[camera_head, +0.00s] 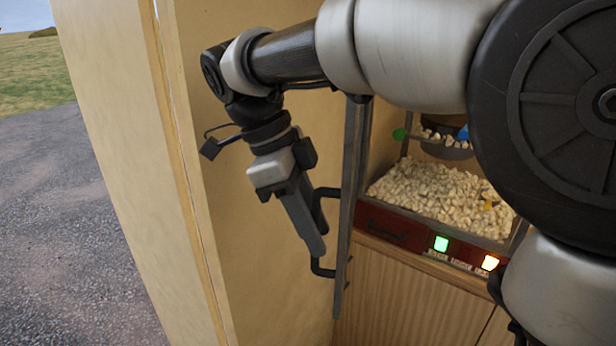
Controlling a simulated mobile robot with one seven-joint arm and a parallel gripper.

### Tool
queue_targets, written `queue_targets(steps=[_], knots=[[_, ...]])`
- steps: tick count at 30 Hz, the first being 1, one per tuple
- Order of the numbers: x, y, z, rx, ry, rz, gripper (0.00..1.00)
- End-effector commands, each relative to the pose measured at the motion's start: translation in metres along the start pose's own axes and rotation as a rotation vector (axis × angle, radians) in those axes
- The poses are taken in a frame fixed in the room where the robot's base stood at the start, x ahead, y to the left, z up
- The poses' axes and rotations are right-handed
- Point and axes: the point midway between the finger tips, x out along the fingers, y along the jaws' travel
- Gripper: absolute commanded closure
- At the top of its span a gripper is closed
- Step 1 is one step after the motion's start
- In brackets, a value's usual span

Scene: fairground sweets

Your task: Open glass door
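The glass door (349,205) belongs to the popcorn machine. It stands open, swung out from the machine's front, and shows almost edge-on as a narrow dark frame. Its black handle (322,272) sticks out to the left, with the upper and lower ends visible. My gripper (317,245) points down at the handle. Its fingers cover the handle's upright middle part, so I cannot tell whether they are closed on it or only beside it.
The popcorn machine's red base (388,229) has lit buttons, and popcorn (440,192) lies piled inside under a kettle (445,148). A wooden wall (240,220) stands close on the left. A wooden cabinet (400,295) supports the machine. My arm hides the upper right.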

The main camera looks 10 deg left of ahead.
Motion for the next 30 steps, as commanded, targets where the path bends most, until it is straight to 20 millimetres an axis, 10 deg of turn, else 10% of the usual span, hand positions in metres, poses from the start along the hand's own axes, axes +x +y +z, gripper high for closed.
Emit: queue_targets(steps=[20, 30], knots=[[-0.153, 0.0, -0.002, -0.002, -0.002, -0.001, 0.7], [-0.167, 0.0, 0.0, -0.001, -0.001, 0.0, 0.7]])
